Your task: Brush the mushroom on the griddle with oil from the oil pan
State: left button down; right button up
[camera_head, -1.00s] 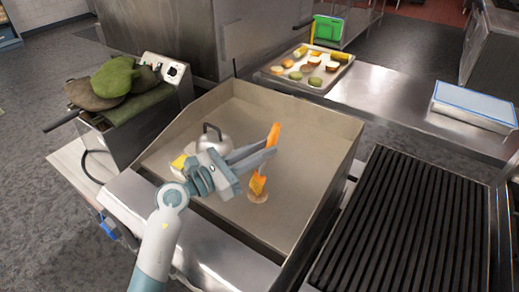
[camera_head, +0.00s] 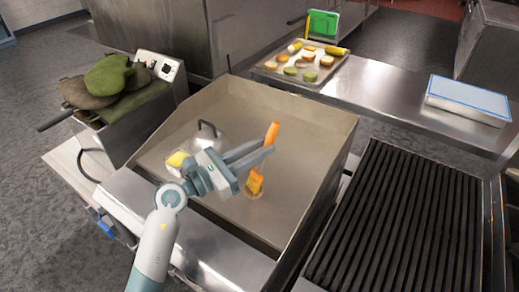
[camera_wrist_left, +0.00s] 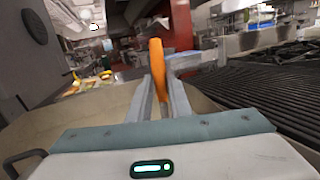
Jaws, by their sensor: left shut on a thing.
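My left gripper (camera_head: 266,152) is shut on a brush with an orange handle (camera_head: 272,132) and holds it upright over the griddle (camera_head: 300,130). The orange handle also shows between the fingers in the left wrist view (camera_wrist_left: 158,62). The brush's yellow-orange bristles (camera_head: 254,183) point down at a pale round mushroom (camera_head: 253,194) and hide part of it. They look to be touching it or just above it; I cannot tell which. A small container with yellow contents (camera_head: 177,160), which looks like the oil pan, is left of the gripper. My right gripper is not in view.
A metal dome with a black handle (camera_head: 208,140) stands on the griddle behind my gripper. Raised walls edge the griddle. A ribbed grill (camera_head: 400,225) is at the right. A tray of food (camera_head: 270,70) lies on the back counter. The griddle's right part is clear.

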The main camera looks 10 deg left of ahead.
pick_arm(q)
jog(key=shift+w+a+f+b, duration=0.2)
jog(key=shift+w+a+b, duration=0.15)
jog(key=shift+w+a, duration=0.5)
jog(key=shift+s, duration=0.1)
jog(key=shift+s, duration=0.15)
jog(key=shift+s+d+p, duration=0.65)
jog(key=shift+s+d, duration=0.05)
jog(key=shift+d, duration=0.2)
